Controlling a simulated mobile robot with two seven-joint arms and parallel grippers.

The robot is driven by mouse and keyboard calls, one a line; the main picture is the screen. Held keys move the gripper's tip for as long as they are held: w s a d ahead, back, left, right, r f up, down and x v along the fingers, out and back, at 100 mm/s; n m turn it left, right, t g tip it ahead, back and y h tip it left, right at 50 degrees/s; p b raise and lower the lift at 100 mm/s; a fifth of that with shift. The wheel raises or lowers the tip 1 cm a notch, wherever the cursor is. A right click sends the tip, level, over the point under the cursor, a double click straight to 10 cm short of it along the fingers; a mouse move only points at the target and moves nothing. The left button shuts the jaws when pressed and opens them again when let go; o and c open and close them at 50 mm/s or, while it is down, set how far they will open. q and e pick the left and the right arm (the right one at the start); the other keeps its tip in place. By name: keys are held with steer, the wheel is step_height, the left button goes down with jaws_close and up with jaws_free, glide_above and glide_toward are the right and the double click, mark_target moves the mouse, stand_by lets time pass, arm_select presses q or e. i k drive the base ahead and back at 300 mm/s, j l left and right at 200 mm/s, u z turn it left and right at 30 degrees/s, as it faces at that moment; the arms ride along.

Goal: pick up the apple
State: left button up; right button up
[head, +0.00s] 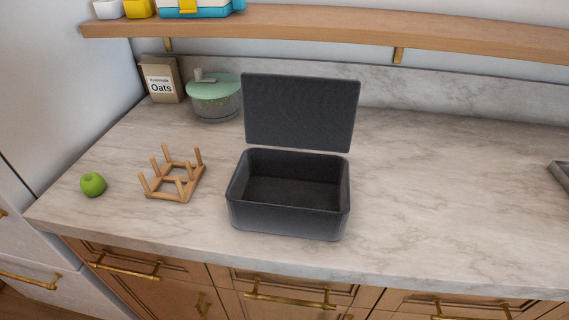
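A green apple (93,185) sits on the marble counter (430,190) at the far left, close to the counter's left end. It stands clear of the wooden rack to its right. Neither of my grippers shows in the head view.
A wooden peg rack (174,181) stands right of the apple. A dark open box (288,216) with its lid raised is mid-counter. An oats box (162,80) and a green-lidded container (215,98) stand behind. A wooden shelf (330,33) hangs above. The counter's right part is mostly clear.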

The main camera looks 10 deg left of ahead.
mark_target(91, 184)
steer(key=u, duration=1.6)
steer(key=i+j+z, duration=0.15)
steer(key=j+z, duration=0.35)
steer(key=i+j+z, duration=0.1)
steer(key=j+z, duration=0.2)
steer(key=z, duration=0.15)
steer(key=j+z, duration=0.5)
steer(key=l, duration=0.05)
